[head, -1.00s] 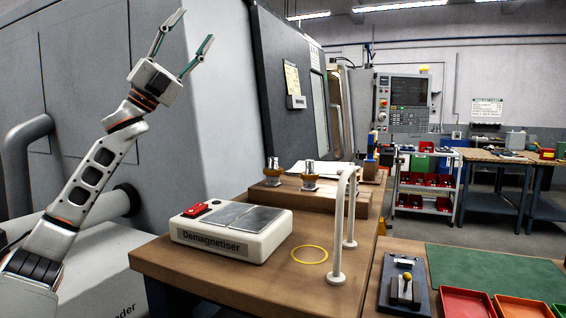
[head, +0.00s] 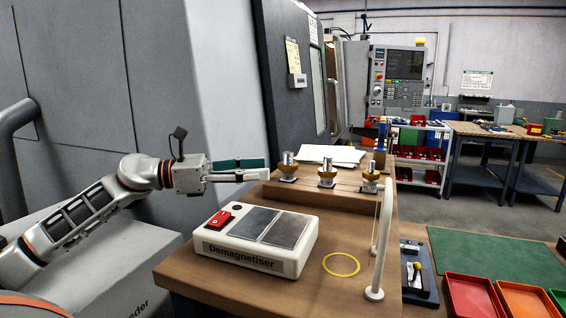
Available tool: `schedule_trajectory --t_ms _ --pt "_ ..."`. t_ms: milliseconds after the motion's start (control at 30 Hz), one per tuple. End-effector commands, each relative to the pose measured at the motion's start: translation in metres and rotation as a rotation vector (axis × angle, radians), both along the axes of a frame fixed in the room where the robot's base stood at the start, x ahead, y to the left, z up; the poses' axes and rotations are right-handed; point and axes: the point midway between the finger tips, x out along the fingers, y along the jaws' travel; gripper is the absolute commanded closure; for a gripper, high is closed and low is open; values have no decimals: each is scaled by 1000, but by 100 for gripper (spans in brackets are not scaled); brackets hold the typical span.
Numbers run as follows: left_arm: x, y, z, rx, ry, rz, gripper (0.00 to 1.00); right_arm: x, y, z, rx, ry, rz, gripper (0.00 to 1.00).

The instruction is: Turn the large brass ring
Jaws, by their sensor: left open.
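Three brass-coloured ring-like pieces sit around metal posts on the wooden riser: a left one (head: 288,169), a middle one (head: 327,177) and a right one (head: 371,179). I cannot tell for sure which is the large brass ring. A thin yellow circle (head: 341,264) lies flat on the bench, right of the demagnetiser; I cannot tell whether it is a ring or a marking. My left gripper (head: 264,169) is open and level, pointing right. Its fingertips are close to the left post in the picture, with no visible contact. My right gripper is not in view.
The white demagnetiser (head: 298,263) stands below my left gripper in the picture. A white upright rail (head: 381,245) rises at the bench's right edge. Papers (head: 325,153) lie behind the posts. Red trays (head: 470,292) and a green mat (head: 480,252) are at right.

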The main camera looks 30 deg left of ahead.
Motion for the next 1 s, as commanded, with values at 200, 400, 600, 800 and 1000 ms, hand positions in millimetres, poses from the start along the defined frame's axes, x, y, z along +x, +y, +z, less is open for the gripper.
schedule_trajectory --t_ms 200,400,600,800,1000 --pt "7 -9 0 11 -2 -3 51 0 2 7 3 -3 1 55" --pt "21 -22 1 6 -2 -1 51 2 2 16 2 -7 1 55" --pt "34 -35 2 8 -4 -1 51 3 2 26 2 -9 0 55" --pt "47 -47 1 5 -1 1 51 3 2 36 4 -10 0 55" --pt "53 -54 -1 7 0 1 51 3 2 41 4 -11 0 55"
